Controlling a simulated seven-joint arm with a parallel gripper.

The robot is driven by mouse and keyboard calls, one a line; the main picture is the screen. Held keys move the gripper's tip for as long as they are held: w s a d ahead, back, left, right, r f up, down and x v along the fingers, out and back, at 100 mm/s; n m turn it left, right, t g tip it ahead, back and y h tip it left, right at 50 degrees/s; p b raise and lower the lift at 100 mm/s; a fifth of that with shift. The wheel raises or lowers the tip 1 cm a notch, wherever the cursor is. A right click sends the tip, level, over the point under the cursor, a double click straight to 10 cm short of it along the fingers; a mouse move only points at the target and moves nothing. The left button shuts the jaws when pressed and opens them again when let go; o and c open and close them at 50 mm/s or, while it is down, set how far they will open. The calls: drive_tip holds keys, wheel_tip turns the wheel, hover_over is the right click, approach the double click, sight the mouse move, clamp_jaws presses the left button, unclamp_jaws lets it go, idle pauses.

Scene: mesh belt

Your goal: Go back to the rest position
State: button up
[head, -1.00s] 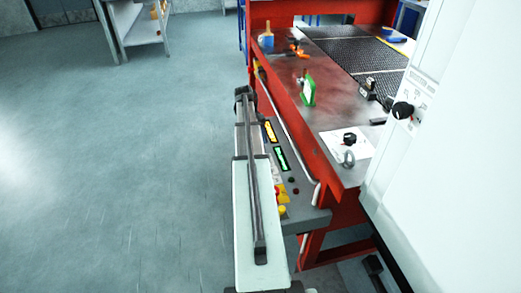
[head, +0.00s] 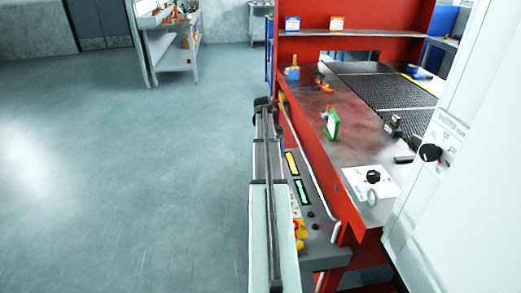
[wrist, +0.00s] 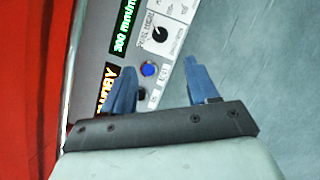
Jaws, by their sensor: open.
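In the wrist view my gripper (wrist: 160,68) has its two blue fingers spread apart with nothing between them. Behind and between the fingers is a grey control panel (wrist: 173,42) with a green display, an amber display, a black dial and a blue button. I cannot tell the gap between fingers and panel. In the head view my arm reaches forward along the left side of the red bench (head: 345,210), beside the panel (head: 325,258). Its dark far end is near the bench's left edge, and the fingers cannot be made out there.
A large white housing (head: 435,220) stands at right. The floor (head: 130,180) at left is clear.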

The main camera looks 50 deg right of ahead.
drive_tip(key=w+a+f+n, duration=0.1)
drive_tip(key=w+a+f, duration=0.2)
drive_tip(key=a+f, duration=0.95)
drive_tip(key=w+a+f+n, duration=0.1)
drive_tip(key=w+a+f, duration=0.1)
drive_tip(key=a+f, duration=1.05)
drive_tip(key=s+a+f+g, duration=0.1)
drive_tip(key=s+a+f, duration=0.2)
drive_tip(key=a+f, duration=0.45)
drive_tip(key=s+a+f, duration=0.3)
drive_tip(key=a+f, duration=0.1)
drive_tip(key=a, duration=0.6)
drive_tip(key=s+a+f, duration=0.4)
drive_tip(key=s+a, duration=0.4)
drive_tip(key=s, duration=0.2)
drive_tip(key=s+a+f+n+g+h, duration=0.1)
drive_tip(key=s+a+f, duration=0.2)
drive_tip(key=s+a, duration=0.5)
drive_tip(key=shift+s+a+f, duration=0.25)
drive_tip(key=shift+s+f, duration=0.1)
drive_tip(key=shift+s, duration=0.9)
